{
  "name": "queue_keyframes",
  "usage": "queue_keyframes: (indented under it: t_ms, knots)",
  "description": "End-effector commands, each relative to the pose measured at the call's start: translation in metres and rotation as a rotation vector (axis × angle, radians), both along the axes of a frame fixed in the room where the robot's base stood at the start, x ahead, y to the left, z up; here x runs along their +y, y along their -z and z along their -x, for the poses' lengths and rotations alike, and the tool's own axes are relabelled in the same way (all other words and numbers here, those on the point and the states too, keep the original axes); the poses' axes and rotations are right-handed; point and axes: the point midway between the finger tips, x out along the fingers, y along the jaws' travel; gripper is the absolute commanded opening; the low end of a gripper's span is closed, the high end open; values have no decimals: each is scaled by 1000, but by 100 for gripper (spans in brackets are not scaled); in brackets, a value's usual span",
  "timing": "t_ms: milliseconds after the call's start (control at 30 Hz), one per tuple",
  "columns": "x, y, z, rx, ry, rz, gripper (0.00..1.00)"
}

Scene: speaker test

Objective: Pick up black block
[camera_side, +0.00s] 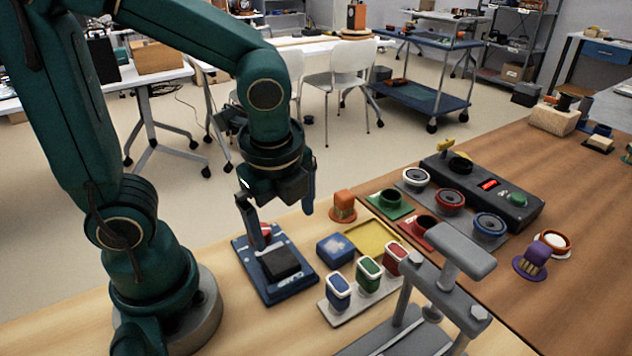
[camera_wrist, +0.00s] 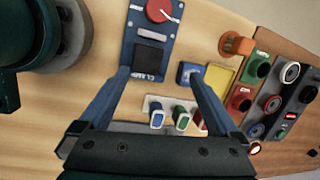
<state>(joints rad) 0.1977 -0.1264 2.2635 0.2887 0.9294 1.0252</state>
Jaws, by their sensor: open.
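The black block (camera_side: 282,263) lies on a blue plate (camera_side: 266,293) on the light wooden table. In the wrist view the block (camera_wrist: 148,57) is a dark square on the blue plate (camera_wrist: 131,42), above white lettering that seems to read "CLAMP". A red knob (camera_wrist: 160,10) is on the same plate, past the block. My gripper (camera_side: 282,228) is open and empty above the plate. In the wrist view its fingers (camera_wrist: 158,76) are spread wide, with the block ahead of them, nearer the left fingertip. The left finger partly covers the plate in the side view.
Right of the plate are a blue block (camera_side: 335,248), a yellow tray (camera_side: 373,239) and a grey rack (camera_side: 343,316) with blue, green and red pieces. A grey clamp-like stand (camera_side: 455,255) rises at the front. A dark control box (camera_side: 481,192) stands farther right.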

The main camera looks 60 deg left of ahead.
Motion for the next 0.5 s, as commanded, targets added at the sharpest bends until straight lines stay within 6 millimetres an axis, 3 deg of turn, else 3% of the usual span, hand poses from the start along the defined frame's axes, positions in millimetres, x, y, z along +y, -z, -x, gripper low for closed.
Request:
queue_keyframes:
  t_ms: [133, 500]
  knots:
    - [-4, 21, 1, 119, 127, -59, 98]
    - [-3, 51, 8, 186, 159, -78, 98]
